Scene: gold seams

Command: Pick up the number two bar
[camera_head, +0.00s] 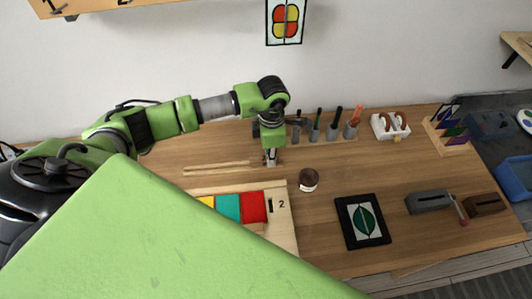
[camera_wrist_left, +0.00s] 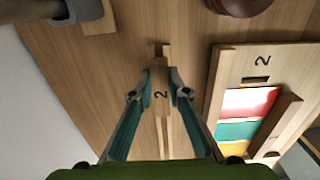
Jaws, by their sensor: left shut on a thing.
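My left gripper (camera_head: 270,160) reaches down to the table from the left in the head view. In the head view, thin wooden strips (camera_head: 215,168) lie left of the gripper. My right gripper is not in view.
A wooden board (camera_head: 283,222) marked "2" holds red (camera_head: 253,207), teal (camera_head: 228,207) and yellow blocks close by. A brown round jar (camera_head: 308,180) stands to the right. Tools in holders (camera_head: 333,132) line the back. A dark framed leaf picture (camera_head: 363,220) lies farther right.

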